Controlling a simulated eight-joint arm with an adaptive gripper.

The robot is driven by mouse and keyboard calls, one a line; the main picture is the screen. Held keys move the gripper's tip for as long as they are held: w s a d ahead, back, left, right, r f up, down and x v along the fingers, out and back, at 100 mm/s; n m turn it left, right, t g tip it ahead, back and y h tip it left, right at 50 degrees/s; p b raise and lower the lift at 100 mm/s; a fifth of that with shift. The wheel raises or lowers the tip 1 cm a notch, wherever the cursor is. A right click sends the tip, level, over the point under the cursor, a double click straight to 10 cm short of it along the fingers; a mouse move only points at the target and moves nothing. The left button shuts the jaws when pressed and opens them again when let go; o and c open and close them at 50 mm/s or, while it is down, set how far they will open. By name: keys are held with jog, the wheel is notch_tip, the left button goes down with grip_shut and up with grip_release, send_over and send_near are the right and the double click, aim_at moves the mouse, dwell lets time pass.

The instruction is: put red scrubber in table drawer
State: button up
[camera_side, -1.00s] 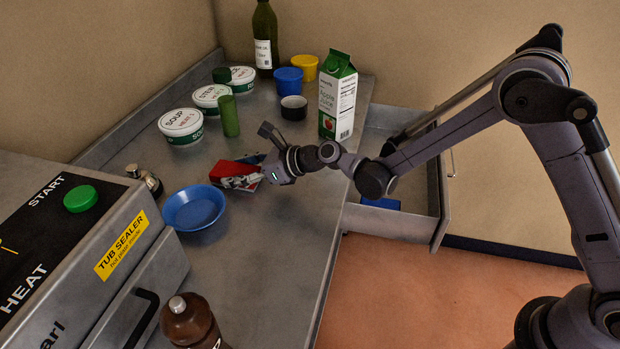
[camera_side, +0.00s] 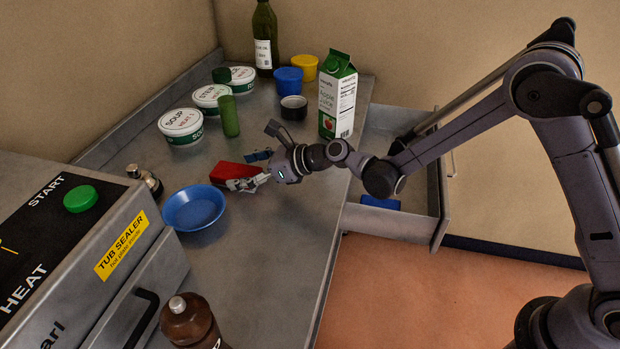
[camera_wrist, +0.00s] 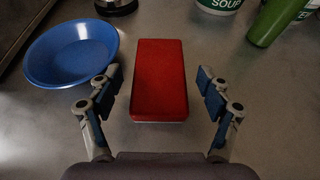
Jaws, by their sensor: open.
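The red scrubber (camera_wrist: 158,80) is a red block lying flat on the grey table in the wrist view. In the side view the red scrubber (camera_side: 229,172) is partly hidden by my gripper. My gripper (camera_wrist: 158,85) is open, with one finger on each side of the scrubber's near part and gaps between. In the side view my gripper (camera_side: 257,169) is low over the table at the scrubber's right end. The table drawer (camera_side: 425,190) is pulled open at the right, with a blue item (camera_side: 380,202) inside it.
A blue bowl (camera_side: 193,208) sits close to the scrubber on the left; it also shows in the wrist view (camera_wrist: 72,50). A green cylinder (camera_side: 229,116), soup tubs (camera_side: 181,126) and a juice carton (camera_side: 338,95) stand behind. The table front is mostly clear.

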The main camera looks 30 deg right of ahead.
jog(key=v, duration=1)
jog(key=shift+s+d+r, duration=0.2)
jog(key=shift+s+d, duration=0.05)
jog(key=s+d+r+n+g+h, duration=0.1)
jog(key=s+d+r+n+h, duration=0.1)
jog(key=s+d+n, duration=0.6)
jog(key=s+d+r+n+g+h, duration=0.1)
jog(key=s+d+n+h, duration=0.4)
jog(key=n, duration=0.8)
jog(key=s+d+r, duration=0.1)
jog(key=s+d, duration=0.2)
jog(key=s, duration=0.1)
jog(key=shift+d, duration=0.4)
jog(key=shift+o, duration=0.4)
jog(key=s+d+f+n+h, duration=0.1)
jog(key=s+d+n+h, duration=0.1)
jog(key=s+d+n, duration=0.3)
jog(key=shift+s+d+n+g+h, duration=0.2)
jog(key=shift+s+n+g+h, duration=0.1)
jog(key=shift+s+n, duration=0.3)
jog(key=shift+s, duration=0.1)
